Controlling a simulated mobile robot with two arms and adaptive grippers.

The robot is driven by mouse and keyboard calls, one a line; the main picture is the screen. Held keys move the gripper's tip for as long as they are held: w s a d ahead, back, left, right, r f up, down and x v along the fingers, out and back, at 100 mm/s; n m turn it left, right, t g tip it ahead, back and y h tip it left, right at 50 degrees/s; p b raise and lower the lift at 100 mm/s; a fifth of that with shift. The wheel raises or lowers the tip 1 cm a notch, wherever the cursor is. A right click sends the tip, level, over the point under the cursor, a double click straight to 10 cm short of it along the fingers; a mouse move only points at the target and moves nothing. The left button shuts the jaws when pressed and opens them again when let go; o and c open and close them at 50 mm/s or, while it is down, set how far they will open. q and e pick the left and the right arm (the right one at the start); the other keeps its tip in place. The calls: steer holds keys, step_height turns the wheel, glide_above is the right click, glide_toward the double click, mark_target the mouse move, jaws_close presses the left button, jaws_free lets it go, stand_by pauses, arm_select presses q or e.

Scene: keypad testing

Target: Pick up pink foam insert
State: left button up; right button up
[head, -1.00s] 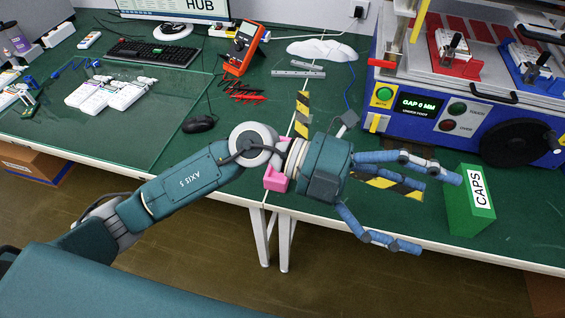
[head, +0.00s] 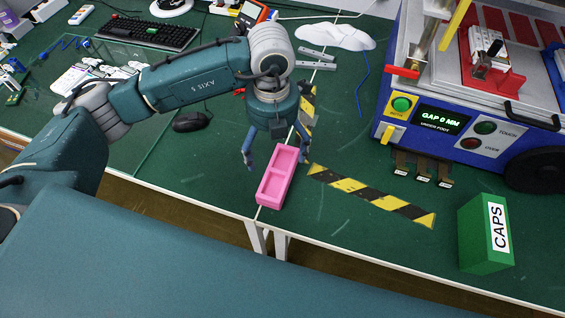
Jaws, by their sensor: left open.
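The pink foam insert (head: 277,177) lies on the green table near its front edge, across the seam between two tabletops. It is a pink block with two recesses in its top. My left gripper (head: 276,160) points down toward the front edge, its blue fingers spread on either side of the insert's far end. The gripper is open and I cannot tell whether the fingers touch the insert. My right gripper is not in view.
A green CAPS box (head: 484,234) stands at the front right. Yellow-black tape (head: 372,195) marks the table right of the insert. A blue test machine (head: 450,125) fills the right back. A black mouse (head: 191,122) and keyboard (head: 146,32) lie at the left.

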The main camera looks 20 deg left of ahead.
mark_target(273, 170)
arm_select(q)
steer(key=f, duration=0.1)
steer(key=s+f, duration=0.1)
steer(key=f, duration=0.1)
steer(key=shift+f, duration=0.3)
steer(key=shift+w+f, duration=0.1)
steer(key=shift+f, duration=0.2)
steer(key=f+p, duration=0.2)
steer(key=f, duration=0.2)
steer(key=shift+s+f, duration=0.1)
steer(key=shift+s, duration=0.1)
steer(key=shift+f, duration=0.4)
steer(key=shift+w+f, duration=0.1)
steer(key=shift+f, duration=0.05)
steer(key=c, duration=0.8)
steer(key=shift+c, duration=0.8)
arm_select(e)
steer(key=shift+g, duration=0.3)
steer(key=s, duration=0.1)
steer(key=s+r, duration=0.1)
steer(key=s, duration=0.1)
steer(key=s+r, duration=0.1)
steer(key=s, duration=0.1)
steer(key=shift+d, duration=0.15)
